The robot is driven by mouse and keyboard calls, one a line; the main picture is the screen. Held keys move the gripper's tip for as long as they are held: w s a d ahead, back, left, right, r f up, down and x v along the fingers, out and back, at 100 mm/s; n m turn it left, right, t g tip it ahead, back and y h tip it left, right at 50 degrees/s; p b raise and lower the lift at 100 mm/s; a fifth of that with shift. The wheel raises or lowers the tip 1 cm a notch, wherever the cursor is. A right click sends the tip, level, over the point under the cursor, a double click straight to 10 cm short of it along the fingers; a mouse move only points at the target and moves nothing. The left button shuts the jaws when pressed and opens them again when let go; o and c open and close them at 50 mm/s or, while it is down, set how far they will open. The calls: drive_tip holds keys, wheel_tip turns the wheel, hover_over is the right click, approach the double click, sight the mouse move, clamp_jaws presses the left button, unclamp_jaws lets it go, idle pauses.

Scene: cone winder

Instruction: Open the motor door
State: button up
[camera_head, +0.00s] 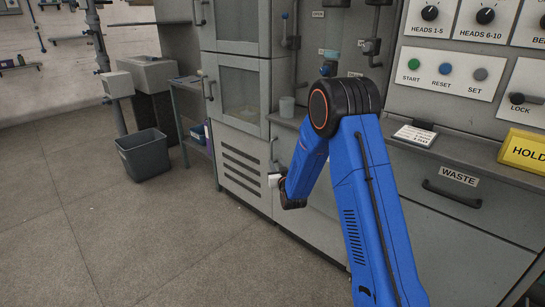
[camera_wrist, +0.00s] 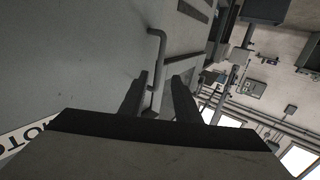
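The motor door (camera_head: 243,187) is the grey lower panel with dark louvre slots, left of my blue arm in the head view. It looks flush with the cabinet front. Its bar handle (camera_head: 272,150) shows just above my gripper (camera_head: 275,181). In the wrist view, the bent grey handle (camera_wrist: 160,48) stands off the grey panel and runs down between my two dark fingers. My gripper (camera_wrist: 160,80) is open, one finger on each side of the bar with gaps visible. A partly cut-off "MOTO" label (camera_wrist: 28,135) shows at lower left.
A dark bin (camera_head: 145,155) stands on the floor to the left, beside a small table (camera_head: 188,115). Open floor lies in front of the door. A WASTE drawer (camera_head: 455,200) and a control panel (camera_head: 455,70) are to the right of my arm.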

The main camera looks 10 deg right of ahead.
drive_tip(key=w, duration=0.8)
drive_tip(key=shift+a, duration=0.15)
drive_tip(key=shift+w, duration=0.1)
clamp_jaws()
